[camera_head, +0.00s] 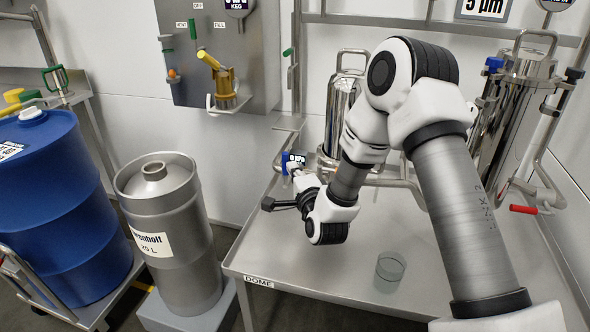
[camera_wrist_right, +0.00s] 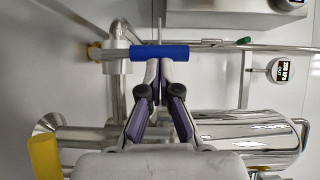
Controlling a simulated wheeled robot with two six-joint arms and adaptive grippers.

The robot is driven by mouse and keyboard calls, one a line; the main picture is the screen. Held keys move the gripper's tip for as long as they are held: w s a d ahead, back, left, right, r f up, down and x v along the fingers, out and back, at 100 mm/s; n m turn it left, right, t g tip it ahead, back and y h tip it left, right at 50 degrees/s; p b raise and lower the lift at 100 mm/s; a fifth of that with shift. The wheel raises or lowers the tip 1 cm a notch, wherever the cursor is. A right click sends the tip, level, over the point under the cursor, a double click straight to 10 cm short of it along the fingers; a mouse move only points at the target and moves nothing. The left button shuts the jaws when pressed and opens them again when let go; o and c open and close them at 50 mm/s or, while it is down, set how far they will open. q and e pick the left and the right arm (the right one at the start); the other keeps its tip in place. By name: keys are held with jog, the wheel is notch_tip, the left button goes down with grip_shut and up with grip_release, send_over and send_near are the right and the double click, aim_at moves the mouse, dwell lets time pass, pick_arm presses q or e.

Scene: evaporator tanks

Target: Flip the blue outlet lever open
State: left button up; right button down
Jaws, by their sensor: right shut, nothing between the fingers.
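The blue lever (camera_wrist_right: 160,52) lies across the picture in the wrist view, beside a steel pipe. A small patch of blue (camera_head: 286,163) shows at the same pipework in the head view, partly hidden by my gripper. My right gripper (camera_wrist_right: 159,68) is shut with nothing between its fingers. Its fingertips are at the near edge of the blue lever; I cannot tell whether they touch it. In the head view my right gripper (camera_head: 294,176) reaches left over the steel table. My left gripper is not in view.
Steel filter housings (camera_head: 344,100) stand at the back of the table (camera_head: 262,245), my right arm partly covering them. A red lever (camera_head: 523,209) is at right. A clear glass (camera_head: 390,268) stands in front. A steel keg (camera_head: 165,225) and blue drum (camera_head: 62,210) are at left.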

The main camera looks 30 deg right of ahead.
jog(key=shift+w+a+r+n+g+p, duration=0.3)
jog(key=shift+n+p, duration=0.2)
jog(key=shift+p, duration=0.25)
jog(key=w+a+f+n+g+h+p, duration=0.2)
jog(key=w+a+f+n+g+p, duration=0.2)
jog(key=p, duration=1)
jog(key=shift+w+a+f+n+g, duration=0.25)
jog(key=shift+w+a+n+g, duration=0.7)
jog(key=shift+w+n+g, duration=0.75)
jog(key=shift+s+f, duration=0.1)
jog(key=shift+s, duration=0.05)
